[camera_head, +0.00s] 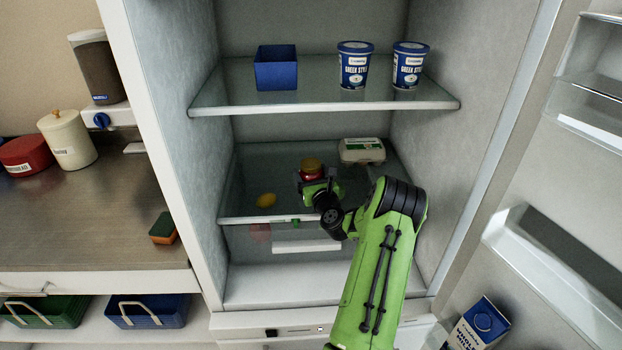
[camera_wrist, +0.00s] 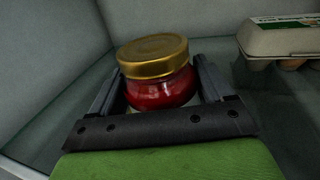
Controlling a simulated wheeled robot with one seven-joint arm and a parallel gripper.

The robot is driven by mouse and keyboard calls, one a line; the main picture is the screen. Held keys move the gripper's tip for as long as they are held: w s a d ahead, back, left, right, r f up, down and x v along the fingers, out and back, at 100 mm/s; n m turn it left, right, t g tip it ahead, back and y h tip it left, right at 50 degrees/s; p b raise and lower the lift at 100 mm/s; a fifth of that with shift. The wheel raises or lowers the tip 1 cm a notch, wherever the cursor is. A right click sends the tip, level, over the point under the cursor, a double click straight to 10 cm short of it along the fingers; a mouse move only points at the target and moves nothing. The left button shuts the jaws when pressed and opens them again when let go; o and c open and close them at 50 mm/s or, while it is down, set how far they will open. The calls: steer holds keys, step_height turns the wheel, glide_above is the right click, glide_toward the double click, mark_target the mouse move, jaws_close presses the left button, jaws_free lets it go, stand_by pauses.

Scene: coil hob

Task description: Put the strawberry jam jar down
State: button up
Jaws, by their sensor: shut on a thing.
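The strawberry jam jar is a small red jar with a gold lid. In the head view the jar (camera_head: 311,167) is over the lower glass shelf (camera_head: 240,190) of the open fridge. In the wrist view the jar (camera_wrist: 158,88) stands upright between my gripper's two fingers. My gripper (camera_head: 318,185) is shut on the jar; its fingers show on both sides in the wrist view (camera_wrist: 158,95). The jar's base is hidden behind the gripper, so I cannot tell whether it touches the shelf.
An egg carton (camera_head: 362,151) is at the back right, also in the wrist view (camera_wrist: 285,38). The upper shelf (camera_head: 325,106) holds a blue bin (camera_head: 276,70) and two blue tubs (camera_head: 354,66). Fridge walls stand both sides.

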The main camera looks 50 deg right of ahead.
steer(key=o, duration=1.4)
steer(key=b+v, duration=0.3)
steer(key=v, duration=0.9)
steer(key=shift+r, duration=0.1)
